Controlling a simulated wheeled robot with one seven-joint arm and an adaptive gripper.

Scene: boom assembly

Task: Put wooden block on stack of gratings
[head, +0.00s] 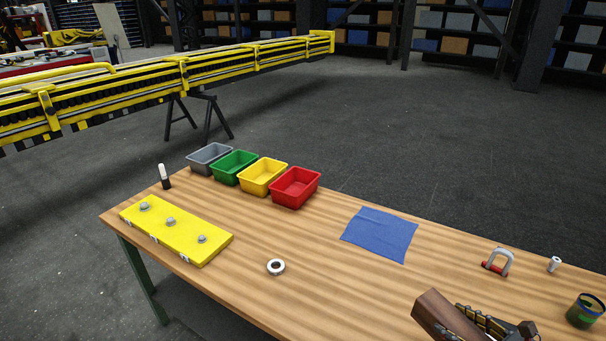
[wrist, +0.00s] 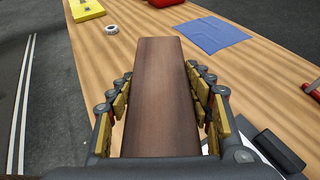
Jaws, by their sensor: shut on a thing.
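A dark brown wooden block (head: 447,318) is held in my gripper (head: 478,322) at the lower right of the head view, over the table's near edge. In the wrist view the block (wrist: 161,95) lies lengthwise between the two jointed fingers of my gripper (wrist: 160,100), which are shut on its sides. Its far end points out over the table. No stack of gratings can be made out on the table in either view.
The wooden table (head: 330,270) holds a yellow plate with bolts (head: 176,229), a metal ring (head: 276,267), a blue cloth (head: 380,234), a shackle (head: 498,262), a small bolt (head: 555,264) and a cup (head: 585,311). Coloured bins, including a red bin (head: 295,187), line the far edge. A yellow boom (head: 180,75) stands behind.

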